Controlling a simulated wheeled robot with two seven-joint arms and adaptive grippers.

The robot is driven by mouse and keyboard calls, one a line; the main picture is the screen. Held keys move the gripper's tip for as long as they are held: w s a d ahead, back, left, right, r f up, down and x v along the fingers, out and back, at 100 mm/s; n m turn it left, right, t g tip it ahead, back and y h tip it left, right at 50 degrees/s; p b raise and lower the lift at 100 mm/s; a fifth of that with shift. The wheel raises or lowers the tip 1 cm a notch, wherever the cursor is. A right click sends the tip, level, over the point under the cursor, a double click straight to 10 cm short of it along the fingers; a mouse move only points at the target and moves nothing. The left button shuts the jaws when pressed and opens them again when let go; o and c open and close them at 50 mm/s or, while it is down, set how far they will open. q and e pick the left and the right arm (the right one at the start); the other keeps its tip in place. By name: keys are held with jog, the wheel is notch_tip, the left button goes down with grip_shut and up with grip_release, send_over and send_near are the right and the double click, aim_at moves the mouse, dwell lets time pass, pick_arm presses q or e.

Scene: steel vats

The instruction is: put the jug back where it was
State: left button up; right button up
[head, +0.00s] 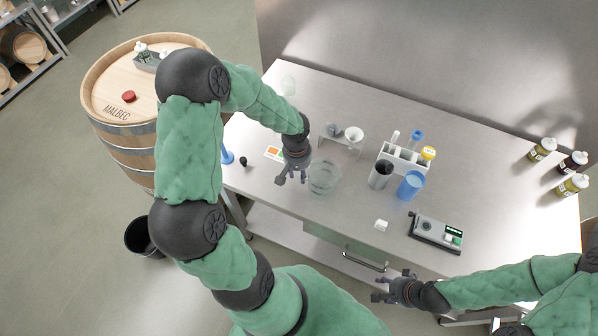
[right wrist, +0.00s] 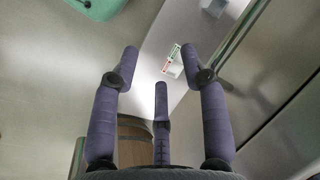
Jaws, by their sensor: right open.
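A clear see-through vessel, which looks like the jug (head: 323,177), stands on the steel table, left of the table's middle in the head view. My left gripper (head: 291,180) points down just left of it, its fingers close to the rim. I cannot tell whether they touch the vessel or its handle, or how wide they are spread. My right gripper (head: 380,287) is open and empty off the table's front edge. Its spread fingers also show in the right wrist view (right wrist: 159,65), with nothing between them.
A white rack (head: 402,158), dark cylinder (head: 380,175), blue cup (head: 410,186) and grey device (head: 435,232) stand right of the vessel. A small white stand (head: 340,140) is behind it. Bottles (head: 572,185) stand far right. A barrel (head: 120,95) is left of the table.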

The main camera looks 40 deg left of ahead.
pick_arm(q)
jog(key=r+p, duration=0.1)
jog(key=r, duration=1.1)
jog(key=shift+s+a+r+p, duration=0.15)
jog(key=shift+a+p, duration=0.05)
jog(key=shift+p, duration=0.15)
pick_arm(e)
jog(key=shift+r, duration=0.95)
